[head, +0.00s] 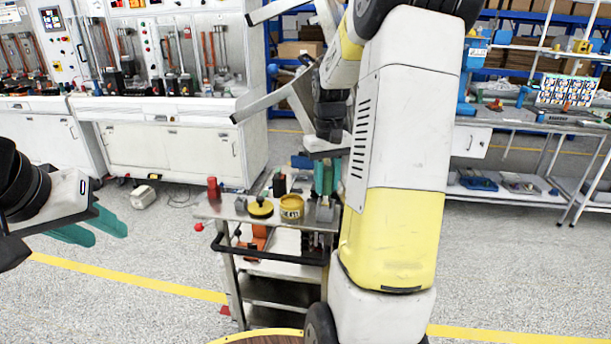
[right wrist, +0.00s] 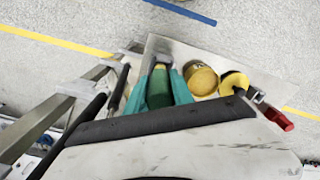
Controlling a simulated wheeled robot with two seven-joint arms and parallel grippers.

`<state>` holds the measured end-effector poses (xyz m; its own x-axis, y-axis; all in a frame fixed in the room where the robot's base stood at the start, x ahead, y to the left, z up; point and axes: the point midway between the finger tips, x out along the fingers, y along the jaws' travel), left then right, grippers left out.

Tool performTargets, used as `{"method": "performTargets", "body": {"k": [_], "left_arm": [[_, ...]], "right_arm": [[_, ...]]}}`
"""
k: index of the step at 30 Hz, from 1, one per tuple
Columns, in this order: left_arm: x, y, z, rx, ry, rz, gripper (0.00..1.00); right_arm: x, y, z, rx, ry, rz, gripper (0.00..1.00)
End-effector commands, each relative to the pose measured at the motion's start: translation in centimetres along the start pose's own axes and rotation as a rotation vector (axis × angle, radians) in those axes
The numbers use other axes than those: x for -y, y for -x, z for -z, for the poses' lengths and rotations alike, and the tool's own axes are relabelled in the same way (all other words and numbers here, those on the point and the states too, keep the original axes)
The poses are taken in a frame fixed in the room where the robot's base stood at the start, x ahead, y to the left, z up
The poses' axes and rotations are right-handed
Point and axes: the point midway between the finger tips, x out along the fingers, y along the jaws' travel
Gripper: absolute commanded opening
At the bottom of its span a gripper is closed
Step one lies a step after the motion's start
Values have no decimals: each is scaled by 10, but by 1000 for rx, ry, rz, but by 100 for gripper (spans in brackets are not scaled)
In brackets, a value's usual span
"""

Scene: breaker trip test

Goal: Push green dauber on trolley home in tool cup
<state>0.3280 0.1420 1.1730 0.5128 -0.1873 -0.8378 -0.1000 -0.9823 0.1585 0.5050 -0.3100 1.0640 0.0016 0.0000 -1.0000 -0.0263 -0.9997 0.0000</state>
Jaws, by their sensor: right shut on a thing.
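The green dauber (right wrist: 159,88) is between the teal fingers of my right gripper (right wrist: 160,95) in the right wrist view. My right gripper also shows in the head view (head: 326,178), pointing down over the right part of the trolley top (head: 232,208). It is shut on the dauber. A grey block-like holder (head: 325,212), perhaps the tool cup, stands just under these fingers. Whether the dauber sits inside it is hidden. My left gripper (head: 98,230) is at the far left of the head view, open and empty, away from the trolley.
A yellow tin (head: 291,207) and a yellow disc with a dark knob (head: 261,210) stand left of the holder. A red object (head: 212,187) is at the trolley's left edge. The black handle bar (head: 270,255) runs along the front. Open floor surrounds the trolley.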

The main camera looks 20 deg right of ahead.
Motion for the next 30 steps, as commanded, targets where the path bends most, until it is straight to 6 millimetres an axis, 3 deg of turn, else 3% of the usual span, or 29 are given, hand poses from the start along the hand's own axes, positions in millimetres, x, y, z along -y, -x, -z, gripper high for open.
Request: {"method": "performTargets", "body": {"k": [30], "left_arm": [[0, 0, 0, 0, 0, 0, 36]], "right_arm": [[0, -25, 0, 0, 0, 0, 0]]}}
